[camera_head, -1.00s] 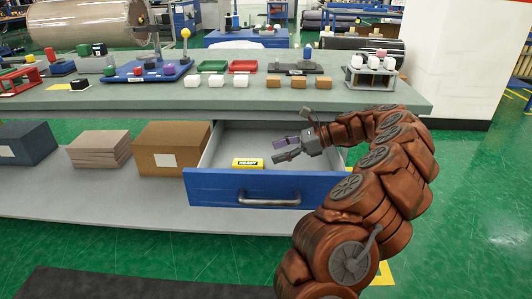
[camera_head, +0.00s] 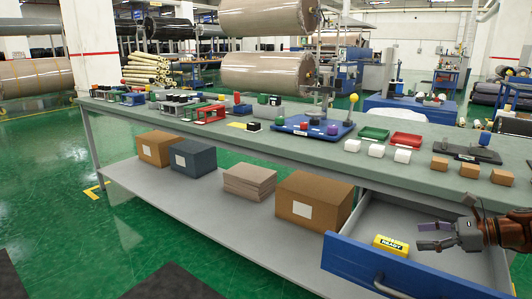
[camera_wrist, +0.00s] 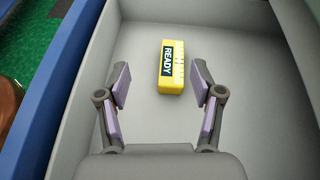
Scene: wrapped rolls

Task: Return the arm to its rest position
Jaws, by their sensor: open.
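My gripper (camera_head: 436,236) is at the right edge of the head view, above the open drawer (camera_head: 346,262). In the wrist view my gripper (camera_wrist: 160,100) has its two fingers spread wide apart with nothing between them. A yellow block labelled READY (camera_head: 391,245) lies on the drawer floor, left of my gripper in the head view. In the wrist view the block (camera_wrist: 171,67) is ahead of the fingertips and apart from them. Most of my arm is cut off by the right edge of the head view.
The workbench (camera_head: 225,126) holds a blue tray (camera_head: 312,128), white blocks (camera_head: 376,149), brown blocks (camera_head: 469,171) and red and green trays. Brown boxes (camera_head: 313,200) stand on the lower shelf (camera_head: 200,205). The blue drawer front and its handle jut into the aisle. Green floor is open at left.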

